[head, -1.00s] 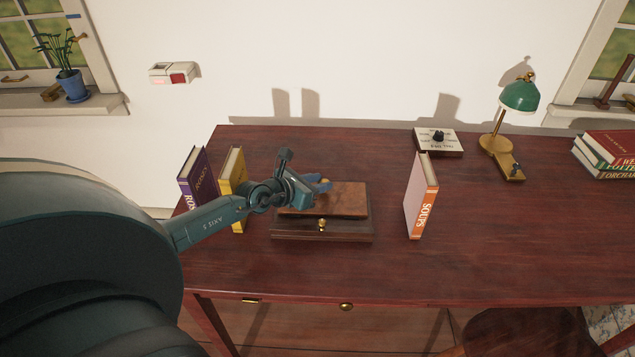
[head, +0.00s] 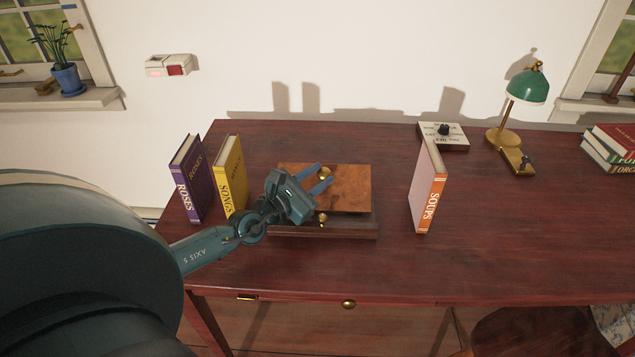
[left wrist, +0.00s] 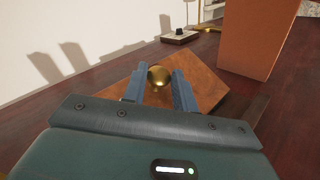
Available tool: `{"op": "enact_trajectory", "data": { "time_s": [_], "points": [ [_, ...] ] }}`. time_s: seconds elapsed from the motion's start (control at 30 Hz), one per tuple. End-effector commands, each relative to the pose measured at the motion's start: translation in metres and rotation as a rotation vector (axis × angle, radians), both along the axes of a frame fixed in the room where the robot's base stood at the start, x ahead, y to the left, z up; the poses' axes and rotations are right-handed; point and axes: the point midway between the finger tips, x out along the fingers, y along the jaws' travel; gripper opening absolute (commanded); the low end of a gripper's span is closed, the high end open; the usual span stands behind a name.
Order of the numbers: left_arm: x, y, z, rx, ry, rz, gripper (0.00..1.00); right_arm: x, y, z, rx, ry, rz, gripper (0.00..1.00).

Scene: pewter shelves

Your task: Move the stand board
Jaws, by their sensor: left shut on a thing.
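The stand board (head: 350,189) is a flat reddish-brown wooden board with a brass knob (head: 325,173). It sits over a dark wooden stand (head: 350,231) with a brass knob on its front. My left gripper (head: 321,180) has its two blue fingers on either side of the board's knob and is shut on it. In the left wrist view the knob (left wrist: 159,76) lies between the fingertips, with the board (left wrist: 205,88) behind. The board looks raised above the stand; I cannot tell whether an edge still touches. My right gripper is not in view.
Purple (head: 193,180) and yellow (head: 232,176) books stand upright left of the stand. An orange and white book (head: 427,187) stands to its right. A white box with a black knob (head: 443,134) and a green lamp (head: 525,88) are behind.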

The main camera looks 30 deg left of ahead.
Motion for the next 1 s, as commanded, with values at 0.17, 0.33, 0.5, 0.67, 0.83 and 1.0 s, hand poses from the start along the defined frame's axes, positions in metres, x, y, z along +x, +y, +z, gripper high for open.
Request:
{"op": "enact_trajectory", "data": {
  "time_s": [0.17, 0.33, 0.5, 0.67, 0.83, 1.0],
  "points": [
    [-0.0062, -0.0056, 0.0020, 0.046, -0.079, -0.005, 0.00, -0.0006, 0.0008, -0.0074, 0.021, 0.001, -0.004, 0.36],
    [-0.0098, -0.0080, 0.0053, 0.067, -0.120, -0.003, 0.00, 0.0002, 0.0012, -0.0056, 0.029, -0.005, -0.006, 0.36],
    [-0.0096, -0.0081, 0.0065, 0.066, -0.120, -0.002, 0.00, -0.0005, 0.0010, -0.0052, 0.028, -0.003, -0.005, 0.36],
    [-0.0095, -0.0081, 0.0069, 0.065, -0.121, -0.003, 0.00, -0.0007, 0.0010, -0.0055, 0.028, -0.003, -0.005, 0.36],
    [-0.0093, -0.0081, 0.0073, 0.065, -0.121, -0.003, 0.00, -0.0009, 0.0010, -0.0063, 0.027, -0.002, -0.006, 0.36],
    [-0.0092, -0.0081, 0.0077, 0.064, -0.123, -0.002, 0.00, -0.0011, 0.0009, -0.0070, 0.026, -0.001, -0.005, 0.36]
  ]
}}
